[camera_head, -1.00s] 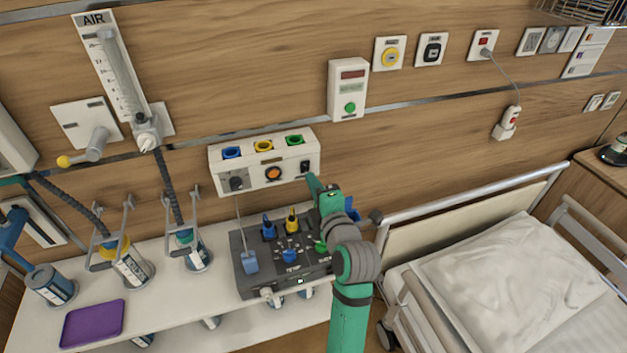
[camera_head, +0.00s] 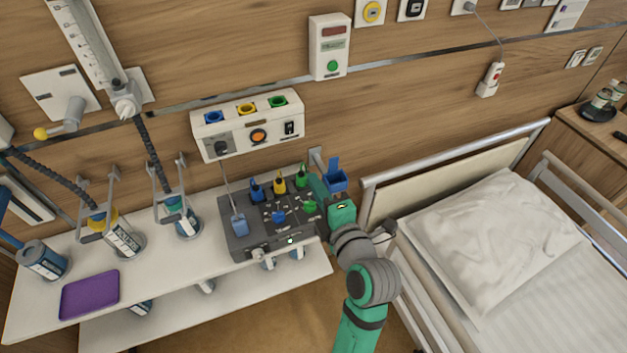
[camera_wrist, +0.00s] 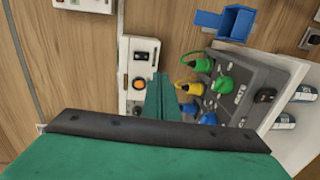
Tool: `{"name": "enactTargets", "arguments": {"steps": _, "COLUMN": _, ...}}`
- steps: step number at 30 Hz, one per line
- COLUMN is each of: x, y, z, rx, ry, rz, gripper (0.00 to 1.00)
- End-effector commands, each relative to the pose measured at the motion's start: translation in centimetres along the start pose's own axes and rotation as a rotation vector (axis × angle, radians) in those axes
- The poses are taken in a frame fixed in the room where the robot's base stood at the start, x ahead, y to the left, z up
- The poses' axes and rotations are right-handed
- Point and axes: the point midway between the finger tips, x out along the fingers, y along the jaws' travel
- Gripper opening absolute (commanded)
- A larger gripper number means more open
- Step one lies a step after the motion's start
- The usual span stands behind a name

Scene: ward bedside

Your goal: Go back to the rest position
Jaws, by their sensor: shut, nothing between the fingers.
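My gripper (camera_head: 317,184) is shut and empty. It is raised at the right end of the dark grey device (camera_head: 236,243), beside a blue holder (camera_head: 336,178). In the wrist view my green fingers (camera_wrist: 160,92) are together, with the white socket panel (camera_wrist: 137,58) behind them. The grey device (camera_wrist: 268,72) is to their right there, and the blue holder (camera_wrist: 236,23) is at the top. Blue, yellow and green plugs (camera_head: 280,183) stand in a row along the device's back. Whether my gripper touches anything is unclear.
The bed (camera_head: 500,230) with its rail is close on the right of my arm. The white shelf (camera_head: 165,275) holds a purple tray (camera_head: 90,294) and several canisters. The wall socket panel (camera_head: 200,138) hangs above the device. Floor shows below the shelf.

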Motion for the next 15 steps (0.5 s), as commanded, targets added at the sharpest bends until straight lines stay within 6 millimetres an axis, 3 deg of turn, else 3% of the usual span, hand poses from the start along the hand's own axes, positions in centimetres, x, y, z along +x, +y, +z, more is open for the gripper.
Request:
{"name": "enactTargets", "arguments": {"steps": 11, "x": 0.1, "y": -0.1, "z": -0.1, "rx": 0.002, "ry": 0.002, "rz": -0.001, "gripper": 0.0}}
{"name": "enactTargets", "arguments": {"steps": 15, "x": -0.1, "y": -1.4, "z": -0.5, "rx": 0.069, "ry": -0.016, "rz": -0.006, "gripper": 0.0}}
